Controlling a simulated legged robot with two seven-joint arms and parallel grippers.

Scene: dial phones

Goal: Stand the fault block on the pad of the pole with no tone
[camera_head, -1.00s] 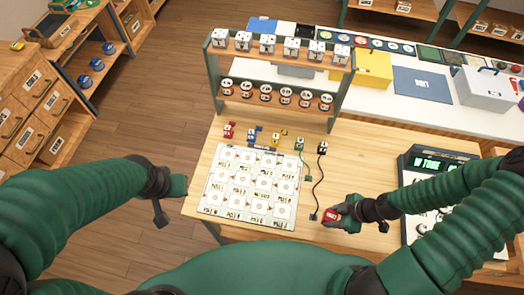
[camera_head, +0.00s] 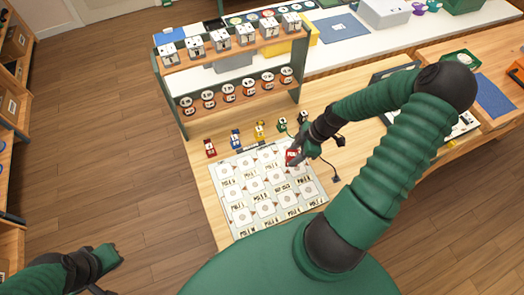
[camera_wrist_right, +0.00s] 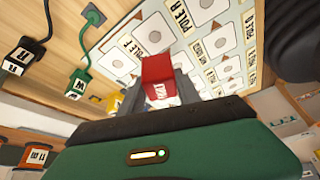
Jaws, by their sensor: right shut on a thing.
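The red fault block (camera_head: 292,155) has a white label and is held at the upper right corner of the white board of pole pads (camera_head: 237,205). My right gripper (camera_head: 297,160) is shut on it. In the right wrist view the block (camera_wrist_right: 158,80) sits between the two fingers, in front of the pads (camera_wrist_right: 155,35). I cannot tell whether it touches a pad. The pole labels are mostly too small or turned to read surely. My left gripper (camera_head: 112,256) hangs over the floor at lower left; its jaws are not clear.
Small red (camera_head: 210,147), blue (camera_head: 235,138) and yellow (camera_head: 259,131) pieces and corded plugs line the board's back edge. My right arm covers much of the table's right side.

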